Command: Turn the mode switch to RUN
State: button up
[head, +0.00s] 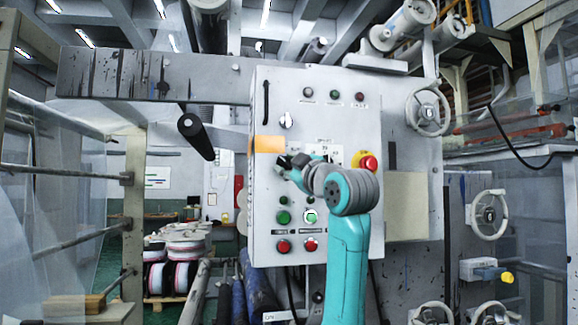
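A grey control panel (350,115) stands upright in the middle of the head view. A pale rotary knob (286,121) sits at its upper left. I cannot read its label, so I cannot tell whether it is the mode switch or which way it points. My gripper (284,160) is in front of the panel, below the knob and near an orange label (269,144). Small white labels (325,147) show just above my wrist. My wrist and arm hide the panel's middle. The fingers are small and dark; I cannot tell whether they are open or touch anything.
A red emergency button on yellow (368,162) is right of my wrist. Green buttons (284,217) and red buttons (284,246) sit lower on the panel. Handwheels (429,110) stand at the right.

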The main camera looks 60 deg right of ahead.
jog(key=shift+c, duration=0.2)
grip_shut()
jog(key=shift+m, duration=0.3)
jog(key=m+h, duration=0.1)
jog(key=m, duration=0.2)
jog(key=m+g+h, duration=0.1)
jog(key=m+h, duration=0.1)
jog(key=shift+w+a+f+m, duration=0.15)
jog(key=shift+m, duration=0.25)
jog(key=m+g+h, duration=0.1)
jog(key=m, duration=0.2)
jog(key=m+g+h, duration=0.1)
jog(key=m, duration=0.2)
jog(key=shift+w+m+h, duration=0.15)
jog(key=shift+m+h, duration=0.15)
jog(key=shift+m, duration=0.1)
jog(key=m+g, duration=0.1)
jog(key=m, duration=0.2)
jog(key=m+g+h, duration=0.1)
jog(key=m+g, duration=0.1)
jog(key=m, duration=0.1)
jog(key=shift+w+a+m+h, duration=0.15)
jog(key=shift+a+m+h, duration=0.05)
jog(key=shift+m+h, duration=0.1)
jog(key=shift+m+g+h, duration=0.15)
jog(key=shift+m+g, duration=0.65)
jog(key=shift+m, duration=0.6)
jog(key=shift+m+g+h, duration=0.15)
jog(key=shift+m+g, duration=0.65)
jog(key=shift+m, duration=0.6)
